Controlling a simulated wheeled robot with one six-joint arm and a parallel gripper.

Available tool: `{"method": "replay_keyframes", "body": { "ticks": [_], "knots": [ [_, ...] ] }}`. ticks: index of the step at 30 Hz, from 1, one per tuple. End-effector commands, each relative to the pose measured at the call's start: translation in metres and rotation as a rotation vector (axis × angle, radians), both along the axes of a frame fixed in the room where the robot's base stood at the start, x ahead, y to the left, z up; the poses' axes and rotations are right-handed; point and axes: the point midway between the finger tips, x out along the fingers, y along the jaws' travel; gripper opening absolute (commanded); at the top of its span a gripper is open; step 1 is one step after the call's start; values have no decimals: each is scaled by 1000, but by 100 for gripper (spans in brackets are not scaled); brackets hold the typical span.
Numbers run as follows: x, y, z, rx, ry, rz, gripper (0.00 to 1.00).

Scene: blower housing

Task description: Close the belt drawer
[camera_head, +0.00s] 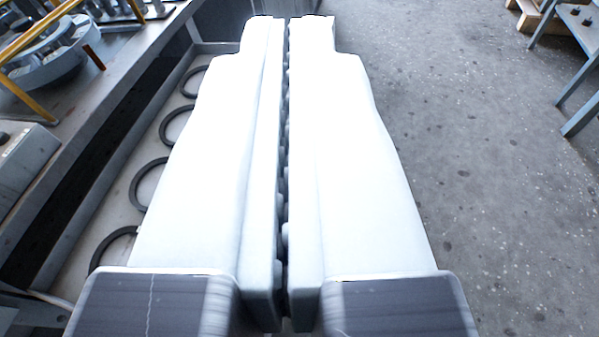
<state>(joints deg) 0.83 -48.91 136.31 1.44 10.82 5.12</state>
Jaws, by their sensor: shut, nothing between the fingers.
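My gripper (288,28) fills the middle of the view, its two long white fingers side by side with only a thin dark gap between them. It is shut and holds nothing. The belt drawer (85,250) is pulled out at the left, a shallow grey tray with several black ring-shaped belts (140,185) lying in a row. My left finger covers the drawer's right part, so its front edge and any handle are hidden. I cannot tell whether the fingers touch the drawer.
A grey workbench (150,45) above the drawer carries a round metal part (45,60), yellow bars and a grey box (25,160). Bare speckled floor (470,150) lies open to the right. A blue-grey stand (580,50) and a wooden pallet (535,15) are at the top right.

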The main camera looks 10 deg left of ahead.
Motion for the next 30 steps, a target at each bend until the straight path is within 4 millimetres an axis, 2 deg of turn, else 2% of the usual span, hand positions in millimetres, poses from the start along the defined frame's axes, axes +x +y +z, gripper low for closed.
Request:
{"method": "replay_keyframes", "body": {
  "ticks": [3,12,21,30],
  "knots": [
    [27,-6,-20,149,128,-41,0],
    [84,-18,-77,578,464,-220,0],
    [125,-28,-132,979,777,-490,0],
    [154,-36,-180,1325,1063,-845,0]
  ]
}}
